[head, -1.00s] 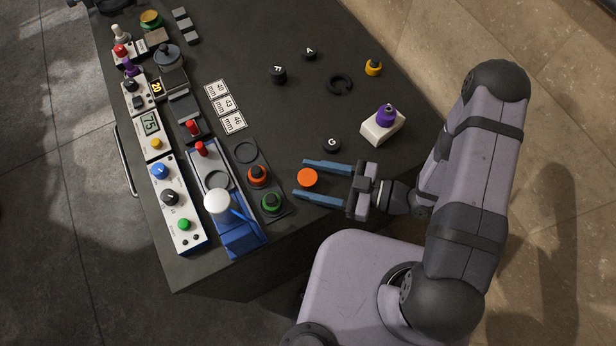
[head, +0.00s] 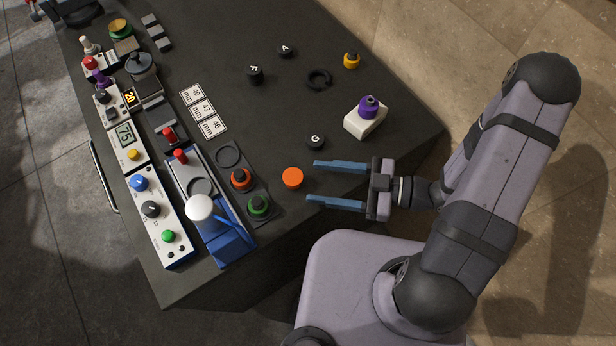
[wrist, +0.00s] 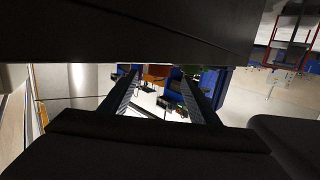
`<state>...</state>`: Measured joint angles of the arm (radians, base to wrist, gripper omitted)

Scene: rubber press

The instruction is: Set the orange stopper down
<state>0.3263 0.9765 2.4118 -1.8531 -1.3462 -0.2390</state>
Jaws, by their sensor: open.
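The orange stopper (head: 292,177) stands on the dark table top in the head view, near the front edge and right of the orange-red and green knobbed pieces. My gripper (head: 338,183) is open and empty. Its two blue fingers point left toward the stopper, with their tips just right of it and apart from it. In the wrist view the fingers (wrist: 165,95) are spread, and an orange patch that looks like the stopper (wrist: 157,72) shows beyond them.
A black piece marked G (head: 315,142) stands close above my upper finger. A white block with a purple knob (head: 366,120) stands to the right. The green knobbed piece (head: 258,206) and orange-red one (head: 241,179) sit left of the stopper. The table's middle is mostly clear.

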